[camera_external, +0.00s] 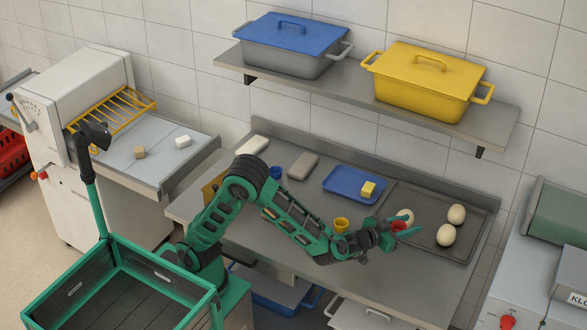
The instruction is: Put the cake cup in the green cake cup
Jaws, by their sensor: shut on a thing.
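My gripper (397,232) is at the right end of my arm, low over the left edge of the dark tray. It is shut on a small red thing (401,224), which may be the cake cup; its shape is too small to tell. A bit of green shows at the fingertips, and I cannot tell whether it is the green cake cup or part of my gripper. A yellow cup (341,225) stands on the counter left of my gripper. A blue cup (276,172) stands farther back on the left, beyond my arm.
The dark tray (432,250) holds pale egg-shaped things (446,235), one close behind my gripper. A blue tray (341,188) with a yellow block (368,189) lies behind. A shelf (345,90) with blue (290,38) and yellow (425,78) lidded pots overhangs the counter's back.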

